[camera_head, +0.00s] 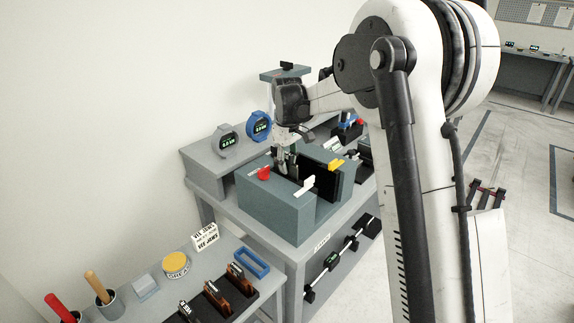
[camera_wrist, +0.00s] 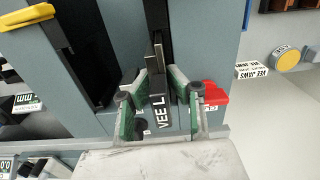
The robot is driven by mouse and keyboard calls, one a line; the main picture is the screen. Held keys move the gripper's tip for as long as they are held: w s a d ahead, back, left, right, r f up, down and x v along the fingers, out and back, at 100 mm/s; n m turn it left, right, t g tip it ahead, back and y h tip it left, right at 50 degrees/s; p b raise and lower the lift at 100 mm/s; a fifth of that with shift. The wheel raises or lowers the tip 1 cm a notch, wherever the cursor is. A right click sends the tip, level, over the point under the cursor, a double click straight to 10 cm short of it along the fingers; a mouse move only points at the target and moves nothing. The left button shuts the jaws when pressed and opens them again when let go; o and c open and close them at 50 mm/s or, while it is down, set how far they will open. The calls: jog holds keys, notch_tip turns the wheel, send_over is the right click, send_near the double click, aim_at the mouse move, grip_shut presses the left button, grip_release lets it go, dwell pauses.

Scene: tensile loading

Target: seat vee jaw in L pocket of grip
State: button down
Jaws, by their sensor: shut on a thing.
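The jaw marked "VEE L" (camera_wrist: 158,112), dark with a grey upper part, is held between the green-lined fingers of my gripper (camera_wrist: 159,76). In the head view my gripper (camera_head: 285,163) points down over the blue-grey grip block (camera_head: 278,210), near its red tab (camera_head: 264,173). The grip (camera_wrist: 205,40) has a narrow dark slot (camera_wrist: 156,22) in line with the held jaw and a wider black opening (camera_wrist: 88,50) to the left. The jaw's lower end is hidden, so I cannot tell how deep it sits or whether it touches the pocket walls.
The grip also carries a yellow tab (camera_head: 336,164) and a white tab (camera_head: 304,186). Two round gauges (camera_head: 224,136) stand behind it. On the front bench are a black rack of brown-and-black pieces (camera_head: 214,297), a yellow-lidded tin (camera_head: 176,264) and a "VEE JAWS" sign (camera_head: 205,236).

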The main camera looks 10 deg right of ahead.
jog(key=shift+f+b, duration=0.45)
jog(key=shift+f, duration=0.25)
jog(key=c, duration=1.6)
grip_release()
jog(key=shift+r, duration=0.1)
notch_tip(320, 180, up, 12)
jog(key=shift+f, duration=0.1)
